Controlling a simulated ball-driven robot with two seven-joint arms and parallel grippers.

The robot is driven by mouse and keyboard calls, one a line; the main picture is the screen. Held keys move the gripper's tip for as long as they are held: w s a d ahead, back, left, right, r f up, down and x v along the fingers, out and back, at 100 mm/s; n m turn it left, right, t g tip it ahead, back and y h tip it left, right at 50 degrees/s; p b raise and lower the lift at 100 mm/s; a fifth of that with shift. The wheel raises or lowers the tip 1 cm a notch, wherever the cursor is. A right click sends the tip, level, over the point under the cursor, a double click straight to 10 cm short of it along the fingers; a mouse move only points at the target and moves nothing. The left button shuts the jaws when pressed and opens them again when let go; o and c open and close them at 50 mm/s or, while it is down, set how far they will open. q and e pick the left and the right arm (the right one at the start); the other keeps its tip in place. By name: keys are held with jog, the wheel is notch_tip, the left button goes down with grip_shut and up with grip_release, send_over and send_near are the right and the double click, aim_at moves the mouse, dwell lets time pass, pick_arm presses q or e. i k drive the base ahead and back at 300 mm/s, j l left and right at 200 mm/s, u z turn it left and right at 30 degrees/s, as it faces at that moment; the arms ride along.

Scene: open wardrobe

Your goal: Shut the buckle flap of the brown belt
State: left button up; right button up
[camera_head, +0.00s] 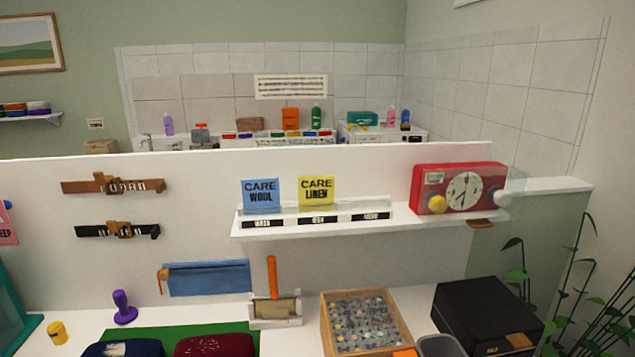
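The brown belt (140,186) is fixed level on the white wall panel at the left. Its lighter brown buckle (104,183) sits near the middle of the strap, partly over pale lettering that I cannot read with certainty. The buckle flap is too small to tell whether it stands open or lies shut. A black belt (90,231) with a similar brown buckle (120,229) is fixed just below. Neither of my grippers is in view, and nothing touches the brown belt.
A white shelf (300,229) holds blue and yellow care cards and a red timer (458,188). Below are a blue cloth (208,279), a purple knobbed object (122,307), a wooden box (329,335) and a black box (480,306). The panel around the belts is clear.

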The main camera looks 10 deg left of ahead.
aim_at(101, 180)
jog(key=u, duration=1.55)
